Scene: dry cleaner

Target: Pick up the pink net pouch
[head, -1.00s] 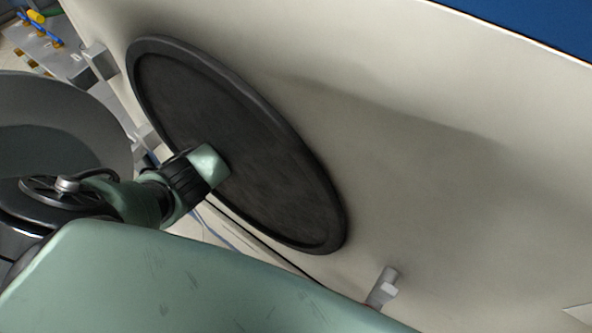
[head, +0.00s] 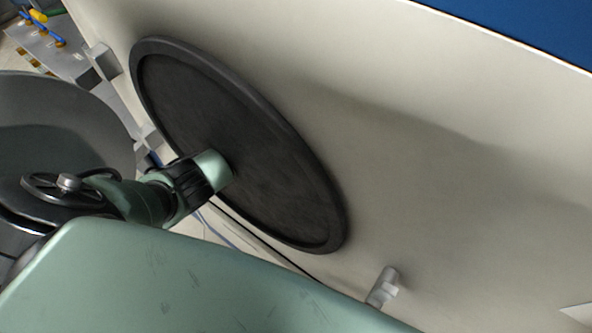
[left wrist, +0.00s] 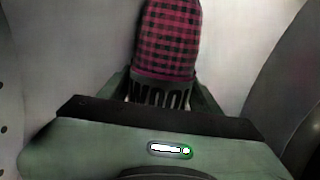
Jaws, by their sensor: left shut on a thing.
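The pink net pouch (left wrist: 170,38) shows in the left wrist view as a rounded, pink-and-black checked thing. Its near end is a dark band with pale marks that I cannot read. My left gripper (left wrist: 162,90) is shut on this near end, with a green finger on each side. The far end of the pouch runs out of the top of the picture. In the head view the pouch is not seen. A green and black part of my arm reaches in from the left there. My right gripper is in neither view.
A round black tray or mat (head: 285,195) with a raised rim lies on the off-white surface (head: 430,180). A small grey fitting (head: 383,287) sits near the surface's lower edge. The surface's right part is mostly clear. Blue and yellow items (head: 45,25) are far left.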

